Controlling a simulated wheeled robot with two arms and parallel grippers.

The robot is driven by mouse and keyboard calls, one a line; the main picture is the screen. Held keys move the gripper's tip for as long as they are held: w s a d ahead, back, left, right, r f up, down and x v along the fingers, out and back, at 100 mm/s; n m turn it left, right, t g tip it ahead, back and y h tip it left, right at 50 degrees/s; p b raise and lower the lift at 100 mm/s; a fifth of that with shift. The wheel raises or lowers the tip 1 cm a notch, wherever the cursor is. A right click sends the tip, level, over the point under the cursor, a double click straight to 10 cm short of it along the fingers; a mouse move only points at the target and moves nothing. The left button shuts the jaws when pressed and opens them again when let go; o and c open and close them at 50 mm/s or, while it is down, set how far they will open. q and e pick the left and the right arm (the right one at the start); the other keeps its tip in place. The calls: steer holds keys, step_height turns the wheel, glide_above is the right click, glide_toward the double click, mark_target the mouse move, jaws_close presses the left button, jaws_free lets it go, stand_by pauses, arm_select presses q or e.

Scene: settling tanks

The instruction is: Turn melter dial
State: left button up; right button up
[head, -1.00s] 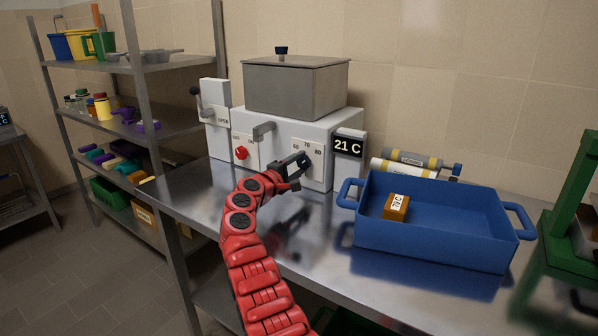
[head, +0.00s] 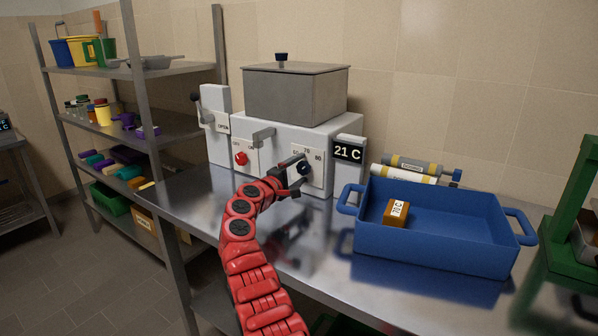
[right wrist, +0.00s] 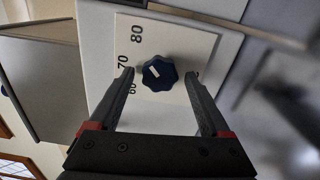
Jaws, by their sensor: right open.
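The melter (head: 280,140) is a white box with a grey lidded tank on the bench. Its dark blue dial (head: 304,168) sits on a pale plate marked 60, 70 and 80. My right gripper (head: 299,175) is open at the dial. In the right wrist view the dial (right wrist: 160,73) lies between the tips of my right gripper (right wrist: 159,78), one finger on each side, with small gaps showing. A white mark on the dial faces the number side, roughly towards 70. The display (head: 348,153) reads 21 C. My left gripper is not in view.
A blue tray (head: 430,253) with an orange block (head: 396,212) labelled 70 C stands right of the melter. Rolls (head: 415,170) lie behind it. A green frame (head: 565,240) stands far right.

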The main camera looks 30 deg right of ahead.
steer(key=p+v, duration=0.1)
steer(key=v, duration=1.6)
steer(key=shift+a, duration=0.15)
